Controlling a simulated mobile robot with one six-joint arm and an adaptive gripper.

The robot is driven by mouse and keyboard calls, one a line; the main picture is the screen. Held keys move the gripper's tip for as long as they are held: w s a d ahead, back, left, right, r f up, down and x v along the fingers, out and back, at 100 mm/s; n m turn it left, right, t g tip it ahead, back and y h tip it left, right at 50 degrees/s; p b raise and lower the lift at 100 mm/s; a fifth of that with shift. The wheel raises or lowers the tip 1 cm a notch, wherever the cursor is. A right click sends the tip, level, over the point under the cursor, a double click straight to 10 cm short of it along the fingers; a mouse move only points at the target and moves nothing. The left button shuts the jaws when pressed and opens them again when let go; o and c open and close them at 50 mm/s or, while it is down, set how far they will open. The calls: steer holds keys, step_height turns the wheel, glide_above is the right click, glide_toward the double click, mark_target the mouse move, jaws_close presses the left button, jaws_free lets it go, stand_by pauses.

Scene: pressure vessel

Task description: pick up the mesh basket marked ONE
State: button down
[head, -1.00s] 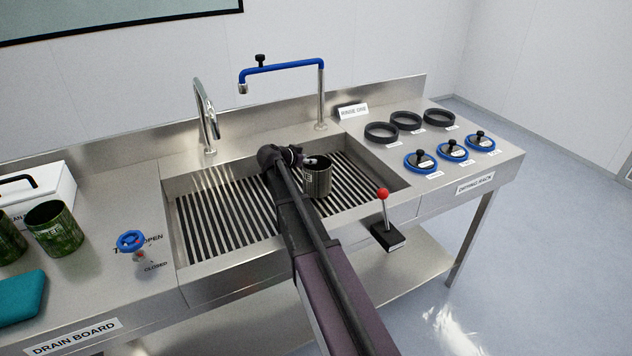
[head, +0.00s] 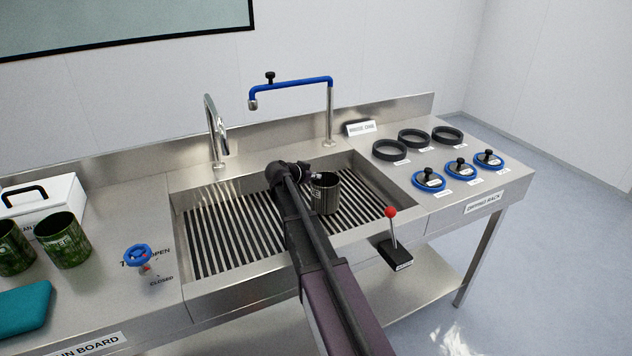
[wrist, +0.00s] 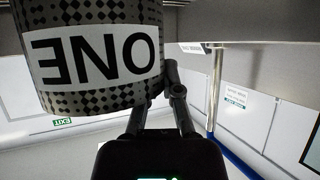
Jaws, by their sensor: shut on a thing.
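The mesh basket marked ONE (head: 326,194) is a dark metal cylinder with perforated walls, over the slatted sink. In the wrist view the basket (wrist: 95,55) fills the upper left, and its white ONE label appears upside down. My gripper (head: 306,171) is at the basket's left side near the rim. In the wrist view my gripper (wrist: 160,85) is shut on the basket's wall, with the fingertips partly hidden behind it. I cannot tell whether the basket's bottom touches the slats.
A blue swing spout (head: 290,85) and a chrome tap (head: 215,130) stand behind the sink. A red-knobbed lever (head: 391,225) is at the front right. Black rings (head: 415,139) and blue-rimmed lids (head: 460,169) lie on the right. Green patterned cups (head: 62,241) stand on the left.

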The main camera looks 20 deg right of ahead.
steer(key=shift+r+p, duration=4.85)
steer(key=shift+r, duration=0.1)
